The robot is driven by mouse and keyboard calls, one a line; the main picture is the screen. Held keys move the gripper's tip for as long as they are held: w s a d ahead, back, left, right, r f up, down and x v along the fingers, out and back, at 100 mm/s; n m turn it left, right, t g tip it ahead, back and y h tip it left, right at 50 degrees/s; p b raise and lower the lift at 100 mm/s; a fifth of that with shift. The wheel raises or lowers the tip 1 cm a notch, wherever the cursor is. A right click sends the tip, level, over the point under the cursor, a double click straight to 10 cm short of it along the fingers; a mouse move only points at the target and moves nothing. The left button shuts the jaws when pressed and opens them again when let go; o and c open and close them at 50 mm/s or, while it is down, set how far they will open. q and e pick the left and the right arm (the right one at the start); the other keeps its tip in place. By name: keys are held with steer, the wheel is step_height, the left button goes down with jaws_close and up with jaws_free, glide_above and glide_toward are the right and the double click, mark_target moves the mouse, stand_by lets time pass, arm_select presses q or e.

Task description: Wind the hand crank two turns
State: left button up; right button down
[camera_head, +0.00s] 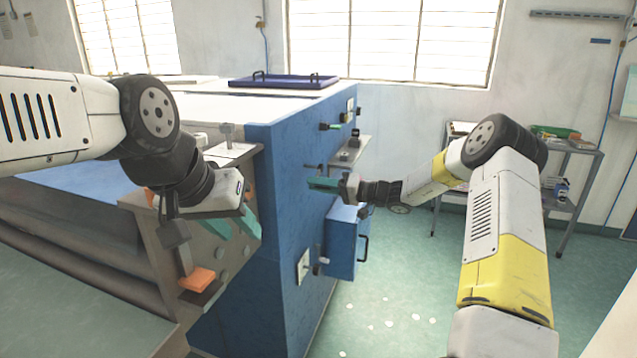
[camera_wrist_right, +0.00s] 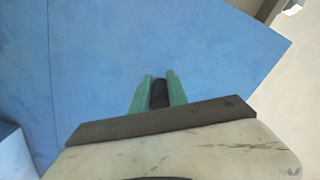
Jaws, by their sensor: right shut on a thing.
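My right gripper (camera_head: 322,184) reaches in from the right to the blue side panel of the machine (camera_head: 285,210). In the right wrist view its teal fingers (camera_wrist_right: 158,90) are shut on a short dark cylinder (camera_wrist_right: 159,94), which looks like the crank's grip. The rest of the crank is hard to make out in the head view. My left gripper (camera_head: 232,224) is over the machine's grey front end, beside an orange part (camera_head: 197,279). Its two teal fingers stand apart, with nothing seen between them.
A small blue box (camera_head: 341,240) with a dark handle juts from the panel below my right gripper. A small shelf (camera_head: 352,150) and a green-tipped lever (camera_head: 334,127) stick out above. A blue tray (camera_head: 284,82) lies on top. A cart (camera_head: 577,168) stands behind my right arm.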

steer(key=w+d+f+n, duration=0.1)
steer(key=w+f+n, duration=0.3)
steer(key=n, duration=0.7)
steer(key=shift+w+d, duration=0.4)
steer(key=shift+w, duration=0.05)
steer(key=shift+f, duration=0.1)
steer(key=c, duration=1.3)
jaws_free()
steer(key=v, duration=0.7)
steer(key=shift+d, duration=0.35)
steer(key=shift+s, duration=0.1)
